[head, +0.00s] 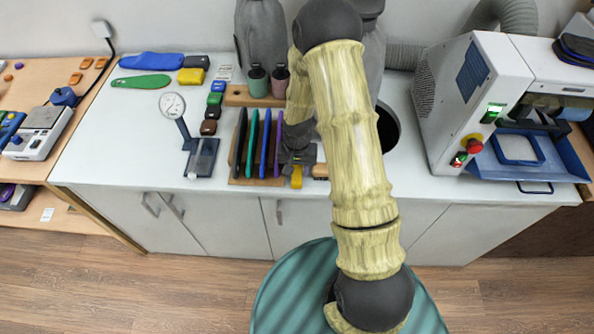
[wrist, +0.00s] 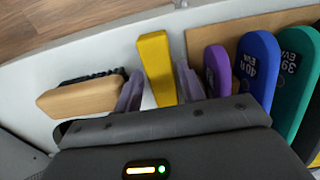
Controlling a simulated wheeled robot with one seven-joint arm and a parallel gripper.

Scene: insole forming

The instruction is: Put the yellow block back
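The yellow block (wrist: 155,65) lies between the two fingertips of my gripper (wrist: 160,80) in the wrist view. The fingertips appear to meet both of its sides, and its near end sits close to the gripper body. In the head view the yellow block (head: 296,177) shows just below my gripper (head: 297,160), near the counter's front edge, to the right of the coloured insole row. The rest of it is hidden behind the gripper. I cannot tell whether it touches the counter.
A purple insole (wrist: 217,70), a blue one (wrist: 258,65) and a green one (wrist: 297,85) stand close on the right. A wooden-handled brush (wrist: 80,97) lies on the left. A dial gauge (head: 173,105) and a yellow-and-black pair (head: 191,76) are farther left. A press (head: 475,90) stands right.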

